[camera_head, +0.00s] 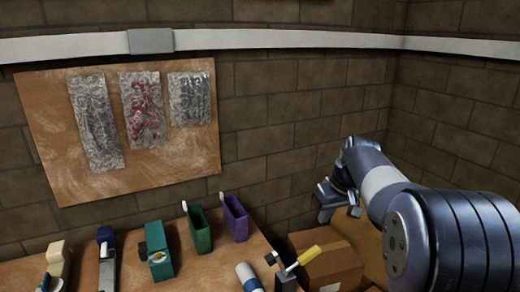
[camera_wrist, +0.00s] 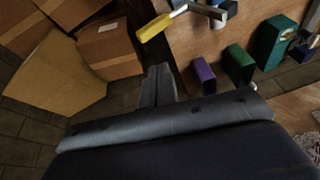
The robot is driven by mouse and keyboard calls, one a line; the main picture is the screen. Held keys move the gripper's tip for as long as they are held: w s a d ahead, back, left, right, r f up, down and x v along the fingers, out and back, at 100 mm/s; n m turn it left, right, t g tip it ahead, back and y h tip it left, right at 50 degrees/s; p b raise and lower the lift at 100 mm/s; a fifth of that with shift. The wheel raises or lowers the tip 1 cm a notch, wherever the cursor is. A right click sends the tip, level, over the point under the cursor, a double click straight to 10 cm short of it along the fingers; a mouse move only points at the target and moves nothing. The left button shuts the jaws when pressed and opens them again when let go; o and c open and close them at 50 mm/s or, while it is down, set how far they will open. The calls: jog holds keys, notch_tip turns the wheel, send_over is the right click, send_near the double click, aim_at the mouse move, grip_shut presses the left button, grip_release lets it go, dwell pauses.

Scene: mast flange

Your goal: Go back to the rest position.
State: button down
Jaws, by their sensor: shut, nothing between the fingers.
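My gripper (camera_head: 338,200) is at the right of the head view, at the end of my raised arm. It is in front of the brick wall, over the right side of the bench area. In the wrist view my gripper (camera_wrist: 158,84) has its two fingers together, with nothing held between them. The fingers point toward the gap between the cardboard boxes and the bench. No task object is named, and the gripper appears apart from everything around it.
The wooden bench (camera_head: 210,262) carries a purple bin (camera_head: 235,218), a green bin (camera_head: 200,232), a teal device (camera_head: 157,252) and a yellow-handled tool (camera_head: 308,255). Cardboard boxes (camera_head: 330,268) stand right of the bench. A board (camera_head: 60,140) hangs on the wall.

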jog(key=shift+f, duration=0.1)
send_over(309, 251)
jog(key=s, duration=0.2)
jog(key=f, duration=0.4)
jog(key=f+p, duration=0.1)
jog(key=f, duration=0.4)
jog(key=shift+w+a, duration=0.15)
jog(key=shift+w, duration=0.05)
jog(key=f+b, duration=0.1)
jog(key=f, duration=0.2)
jog(key=d+f+b, duration=0.1)
jog(key=shift+w+f+b, duration=0.15)
jog(key=shift+w+b, duration=0.2)
jog(key=shift+s+a+r+p, duration=0.1)
jog(key=shift+r+p, duration=0.15)
jog(key=shift+p, duration=0.05)
